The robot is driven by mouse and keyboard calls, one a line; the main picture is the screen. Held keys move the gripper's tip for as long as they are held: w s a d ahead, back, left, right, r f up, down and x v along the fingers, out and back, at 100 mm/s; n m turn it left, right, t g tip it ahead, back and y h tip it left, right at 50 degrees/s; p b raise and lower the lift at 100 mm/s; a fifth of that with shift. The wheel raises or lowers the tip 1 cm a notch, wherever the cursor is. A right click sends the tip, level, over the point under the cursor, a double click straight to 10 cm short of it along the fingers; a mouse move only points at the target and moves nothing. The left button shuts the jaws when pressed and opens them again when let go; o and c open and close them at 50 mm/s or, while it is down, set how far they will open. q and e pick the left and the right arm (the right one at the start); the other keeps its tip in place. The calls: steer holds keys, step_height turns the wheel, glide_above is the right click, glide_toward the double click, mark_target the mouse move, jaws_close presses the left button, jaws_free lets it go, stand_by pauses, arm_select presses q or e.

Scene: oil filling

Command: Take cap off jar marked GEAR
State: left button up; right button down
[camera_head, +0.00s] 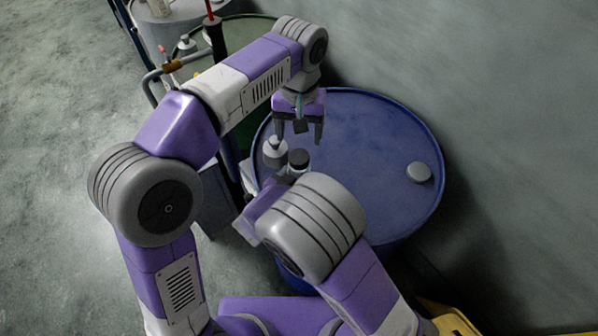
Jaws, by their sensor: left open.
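My left gripper (299,134) hangs pointing down over the left part of the blue drum (377,140), its fingers apart and empty. Below it, a small pale jar (275,152) stands near the drum's left side. Beside it on the right is a small container with a dark round top (299,159), partly hidden by my right arm. The left fingers appear above and behind these two; contact cannot be told. No GEAR marking is readable, so I cannot tell which jar bears it.
A grey round cap (419,172) sits on the drum's right side; the top around it is clear. A second, green-topped drum with a red-handled tool (211,22) stands behind my left arm. A grey wall (490,90) closes the right side.

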mark_target(299, 156)
arm_select(q)
steer(key=m, duration=0.9)
steer(key=shift+f+m, duration=0.1)
steer(key=shift+m, duration=0.2)
steer(key=m, duration=0.5)
steer(key=shift+m, duration=0.4)
steer(key=m, duration=0.3)
steer(key=shift+m, duration=0.4)
steer(key=m, duration=0.5)
steer(key=shift+m, duration=0.4)
steer(key=m, duration=0.5)
steer(key=shift+m, duration=0.3)
steer(key=m, duration=0.9)
steer(key=shift+m, duration=0.3)
steer(key=shift+f, duration=0.45)
step_height(299, 156, down, 7)
steer(key=shift+r, duration=0.1)
